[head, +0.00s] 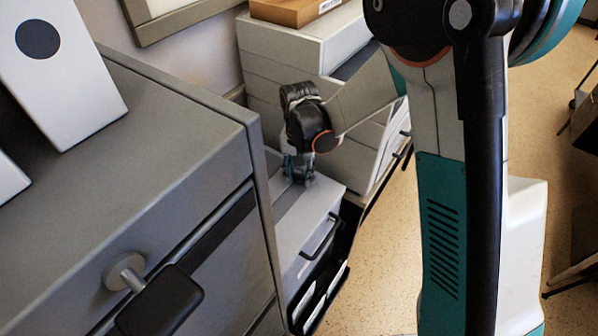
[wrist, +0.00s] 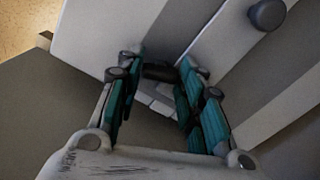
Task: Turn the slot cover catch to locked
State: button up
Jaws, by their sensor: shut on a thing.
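My gripper (head: 298,172) points down onto the top of a grey box (head: 318,195), beside the large grey cabinet. In the wrist view my gripper (wrist: 161,66) has its teal fingers on either side of a small dark piece (wrist: 160,72), which looks like the slot cover catch, and is shut on it. The fingers hide part of this piece, and I cannot tell which way the catch is turned. A darker band runs along the box top. A round dark knob (wrist: 267,14) stands on the pale surface at the upper right of the wrist view.
White drawer units (head: 300,50) stand behind the arm. The box front has a black handle (head: 322,238). Open floor lies right.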

aim_at(299, 175)
jog(key=shift+m, duration=2.1)
jog(key=o, duration=1.1)
jog(key=shift+c, duration=0.2)
jog(key=shift+r, duration=0.1)
notch_tip(299, 175, up, 12)
